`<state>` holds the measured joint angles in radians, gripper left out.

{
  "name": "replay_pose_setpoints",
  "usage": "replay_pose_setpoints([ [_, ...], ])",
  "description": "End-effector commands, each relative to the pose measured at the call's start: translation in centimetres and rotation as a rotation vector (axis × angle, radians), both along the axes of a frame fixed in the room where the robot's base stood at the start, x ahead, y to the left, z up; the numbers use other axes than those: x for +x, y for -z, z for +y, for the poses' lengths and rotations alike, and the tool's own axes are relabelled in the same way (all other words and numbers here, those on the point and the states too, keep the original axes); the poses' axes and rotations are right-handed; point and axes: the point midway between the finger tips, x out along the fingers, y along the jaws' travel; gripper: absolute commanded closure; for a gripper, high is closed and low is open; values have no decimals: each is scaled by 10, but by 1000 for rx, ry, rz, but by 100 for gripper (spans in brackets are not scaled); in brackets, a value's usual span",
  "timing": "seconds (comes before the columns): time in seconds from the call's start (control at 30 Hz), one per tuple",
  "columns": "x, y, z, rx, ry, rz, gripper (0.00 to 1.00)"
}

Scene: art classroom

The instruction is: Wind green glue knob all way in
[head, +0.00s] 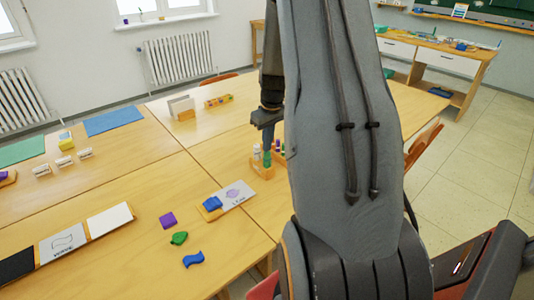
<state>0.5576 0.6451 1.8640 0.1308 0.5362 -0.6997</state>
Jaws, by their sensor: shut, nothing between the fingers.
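A green glue stick (267,160) stands in a small wooden holder (263,173) on the table, left of my arm. My gripper (267,146) points down right above the green stick, its fingers shut. At this size I cannot tell whether the fingertips touch the stick. The knob of the green glue cannot be made out. A white glue stick (257,152) stands just left of it in the holder. A purple-topped stick (277,146) shows to the right; my arm hides the holder's right part.
A grey card with a purple shape (234,194) and a blue block (212,203) lie in front of the holder. Purple (168,220), green (179,238) and blue (193,259) pieces lie nearer. A card box (181,107) stands behind.

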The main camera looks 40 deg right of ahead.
Motion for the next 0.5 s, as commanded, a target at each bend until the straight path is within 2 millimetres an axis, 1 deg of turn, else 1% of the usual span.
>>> replay_pose_setpoints([
  [0.5,0,8,0,0,0,0,100],
])
